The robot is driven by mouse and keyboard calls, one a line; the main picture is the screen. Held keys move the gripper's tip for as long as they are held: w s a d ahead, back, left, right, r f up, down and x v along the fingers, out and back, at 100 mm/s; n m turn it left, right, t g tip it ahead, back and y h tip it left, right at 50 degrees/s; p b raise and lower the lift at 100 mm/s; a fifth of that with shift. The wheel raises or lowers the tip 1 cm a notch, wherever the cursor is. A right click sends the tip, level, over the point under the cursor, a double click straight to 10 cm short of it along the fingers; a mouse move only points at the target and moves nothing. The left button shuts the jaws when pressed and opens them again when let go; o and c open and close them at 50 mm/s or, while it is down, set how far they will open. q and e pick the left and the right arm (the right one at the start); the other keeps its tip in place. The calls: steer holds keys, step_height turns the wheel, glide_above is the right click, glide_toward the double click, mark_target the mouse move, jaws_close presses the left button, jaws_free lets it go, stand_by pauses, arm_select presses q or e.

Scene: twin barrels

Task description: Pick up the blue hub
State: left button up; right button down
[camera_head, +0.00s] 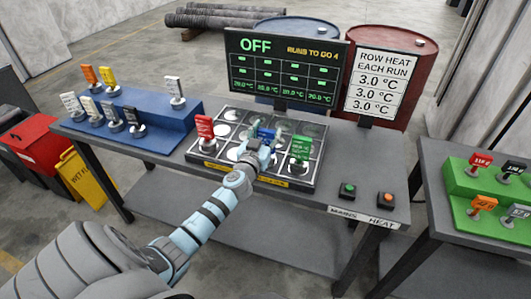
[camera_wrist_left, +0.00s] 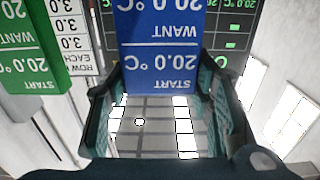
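The blue hub (camera_head: 266,133) stands on the dark tray-like plate (camera_head: 315,165) in the middle of the table, partly hidden by my left gripper (camera_head: 262,152). In the left wrist view its blue label (camera_wrist_left: 160,45) fills the top middle, upside down, reading START and WANT 20.0 °C. The fingers of my left gripper (camera_wrist_left: 158,95) are spread wide, one at each side of the label. I cannot tell whether they touch it. My right gripper is not in view.
A red hub (camera_head: 205,130) and a green hub (camera_head: 300,152) stand close on either side. A blue stepped rack (camera_head: 160,135) holds several hubs at left. A display (camera_head: 285,68) and a sign (camera_head: 380,85) stand behind. Two buttons (camera_head: 366,195) sit at right.

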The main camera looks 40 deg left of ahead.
arm_select(q)
jaws_close()
steer(key=shift+r, duration=0.1)
